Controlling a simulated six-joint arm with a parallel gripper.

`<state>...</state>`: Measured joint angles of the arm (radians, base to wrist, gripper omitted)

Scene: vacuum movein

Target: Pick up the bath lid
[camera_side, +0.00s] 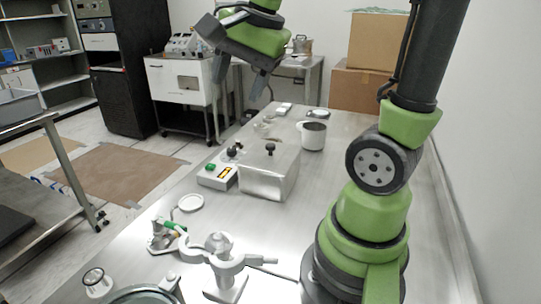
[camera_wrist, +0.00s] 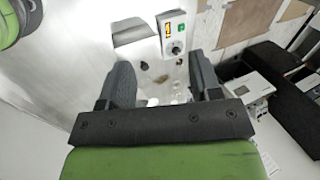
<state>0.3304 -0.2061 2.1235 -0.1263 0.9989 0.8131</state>
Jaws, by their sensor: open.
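The metal bath (camera_side: 264,186) is a box standing on the steel bench in the side view. Its flat top, which looks like the bath lid (camera_side: 285,160), carries a black knob (camera_side: 270,148). A control unit (camera_side: 217,177) with a green switch and yellow display adjoins its left side. In the wrist view the control unit (camera_wrist: 173,33) shows at the top, beside a grey metal part of the bath (camera_wrist: 133,32). My gripper (camera_side: 238,80) is open and empty, high above the bench and behind the bath; its two fingers (camera_wrist: 162,78) are spread apart in the wrist view.
A white pot (camera_side: 313,136) stands behind the bath. A white dish (camera_side: 191,203), a small apparatus (camera_side: 165,235) and a clamp stand with a glass flask (camera_side: 219,243) occupy the front. Cardboard boxes (camera_side: 365,88) stand at the back. Bare bench lies right of the bath.

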